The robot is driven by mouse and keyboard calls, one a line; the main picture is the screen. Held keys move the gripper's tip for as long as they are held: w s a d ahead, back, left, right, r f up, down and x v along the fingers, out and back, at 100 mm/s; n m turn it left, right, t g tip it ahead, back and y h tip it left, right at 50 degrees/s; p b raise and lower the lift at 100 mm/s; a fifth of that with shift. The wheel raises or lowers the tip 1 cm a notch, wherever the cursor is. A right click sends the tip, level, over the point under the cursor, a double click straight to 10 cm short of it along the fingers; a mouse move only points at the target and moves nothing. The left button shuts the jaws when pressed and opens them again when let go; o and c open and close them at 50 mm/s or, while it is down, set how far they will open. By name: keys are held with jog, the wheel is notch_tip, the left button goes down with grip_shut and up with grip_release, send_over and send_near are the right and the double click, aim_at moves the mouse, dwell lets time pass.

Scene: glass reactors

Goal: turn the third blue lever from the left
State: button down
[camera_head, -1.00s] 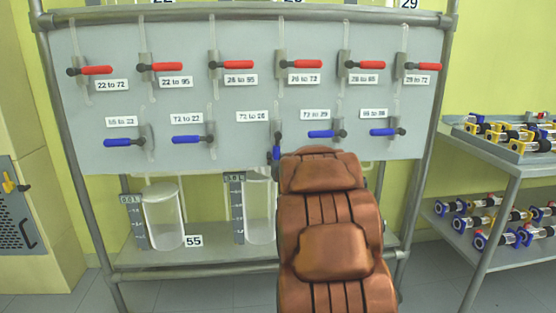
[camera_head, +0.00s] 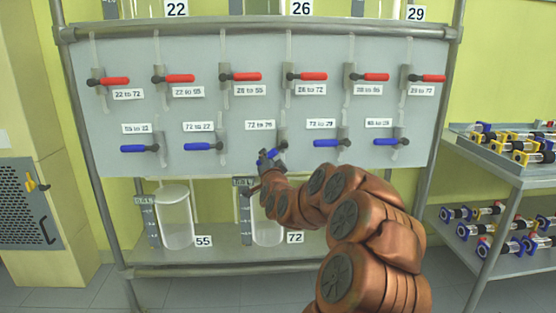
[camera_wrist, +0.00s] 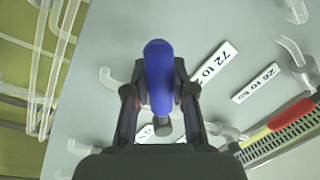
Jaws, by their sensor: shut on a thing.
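My gripper (camera_head: 266,161) is at this lever, with the arm reaching in from the lower right. In the wrist view, the blue handle (camera_wrist: 158,72) lies between the two dark fingers of my gripper (camera_wrist: 160,98), which are shut on it. The fingers partly hide the lever in the head view.
Blue levers stand left (camera_head: 202,146) and right (camera_head: 330,143) of it, close by. A row of red levers (camera_head: 240,76) is above. Glass cylinders (camera_head: 176,218) stand on the shelf below. A metal cart (camera_head: 510,178) with parts is at the right.

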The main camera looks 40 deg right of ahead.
jog(key=r+m, duration=0.1)
jog(key=m, duration=0.2)
jog(key=a+r+m+h, duration=0.1)
jog(key=m, duration=0.1)
jog(key=shift+w+r, duration=0.3)
jog(key=shift+w, duration=0.05)
jog(key=shift+r+m+h, duration=0.15)
jog(key=shift+r+m, duration=0.35)
jog(key=shift+m, duration=0.4)
jog(key=shift+r+m+h, duration=0.15)
jog(key=shift+r+m, duration=0.35)
jog(key=shift+m, duration=0.4)
jog(key=c, duration=0.9)
grip_release()
jog(key=shift+a, duration=0.1)
jog(key=shift+c, duration=0.2)
jog(key=v, duration=1.2)
jog(key=shift+w+a+r, duration=0.1)
jog(key=shift+a+r, duration=0.05)
